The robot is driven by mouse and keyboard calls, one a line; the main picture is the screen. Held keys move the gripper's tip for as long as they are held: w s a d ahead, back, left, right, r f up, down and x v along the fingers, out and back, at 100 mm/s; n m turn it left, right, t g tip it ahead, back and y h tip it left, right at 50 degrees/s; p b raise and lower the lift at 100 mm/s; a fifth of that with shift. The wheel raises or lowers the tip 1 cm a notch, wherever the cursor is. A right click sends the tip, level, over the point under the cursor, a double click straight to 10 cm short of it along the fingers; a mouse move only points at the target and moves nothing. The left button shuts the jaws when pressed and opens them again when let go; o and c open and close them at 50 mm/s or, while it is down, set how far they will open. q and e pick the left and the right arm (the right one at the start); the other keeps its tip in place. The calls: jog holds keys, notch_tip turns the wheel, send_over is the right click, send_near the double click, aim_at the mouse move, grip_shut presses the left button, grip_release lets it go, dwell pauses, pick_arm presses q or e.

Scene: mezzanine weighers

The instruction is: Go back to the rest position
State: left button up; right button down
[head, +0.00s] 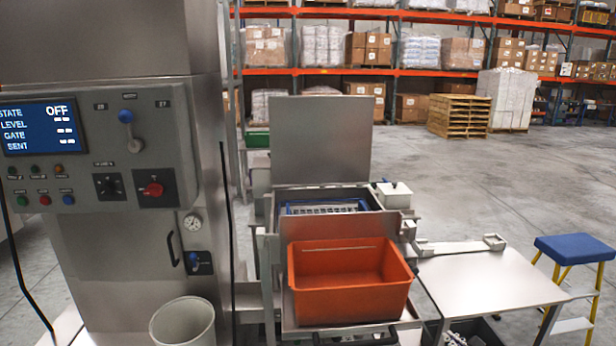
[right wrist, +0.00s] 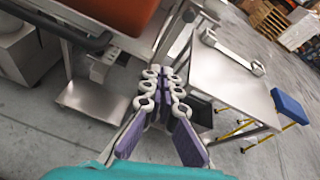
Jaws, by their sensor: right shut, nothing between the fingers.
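My right gripper (right wrist: 164,88) is shut and empty in the right wrist view, its pale ringed fingers with purple pads pressed close together. In the head view only a small part of it (head: 466,336) shows at the bottom edge, left of the side table's legs. It touches nothing that I can see. My left gripper is not in view. An orange bin (head: 350,285), empty as far as I can see, stands on the steel weigher in the head view.
A steel side table (head: 490,283) stands to the right, with a pale bracket (head: 460,246) at its back edge. A blue-topped yellow step stool (head: 575,248) is beyond it. A control cabinet (head: 95,140) and a grey bucket (head: 183,323) stand left. Floor is open at the right.

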jog(key=s+a+n+g, duration=0.4)
jog(key=s+a+n, duration=0.5)
jog(key=a+n, duration=0.7)
jog(key=s+a+n+g+h, duration=0.1)
jog(key=s+a+n+g, duration=0.1)
jog(key=s+n, duration=0.9)
jog(key=n, duration=0.4)
jog(key=shift+s+n+h, duration=0.3)
jog(key=shift+s+h, duration=0.05)
jog(key=shift+h, duration=0.05)
